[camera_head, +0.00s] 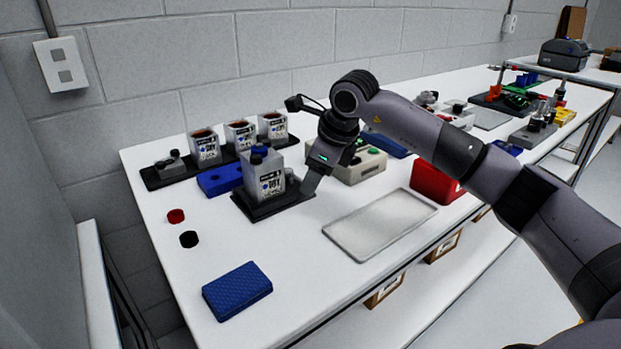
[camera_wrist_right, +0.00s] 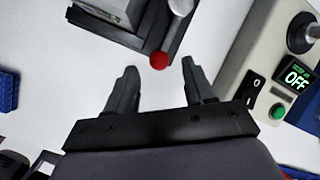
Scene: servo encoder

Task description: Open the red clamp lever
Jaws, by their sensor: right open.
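The clamp lever is a grey bar with a red ball knob (camera_wrist_right: 159,61) in the right wrist view, at the edge of a dark fixture plate (camera_wrist_right: 108,27). My right gripper (camera_head: 309,186) is at the plate's right side, pointing down. In the wrist view its fingers are apart and empty, with the knob just ahead of the gap between the fingertips. Contact is not visible. My left gripper is not in view.
A beige box with an OFF display and green button (camera_wrist_right: 278,110) stands right of the gripper. Three labelled containers (camera_head: 240,136) stand on a black tray behind. A silver tray (camera_head: 380,222), red bin (camera_head: 432,182) and blue pad (camera_head: 237,291) lie around.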

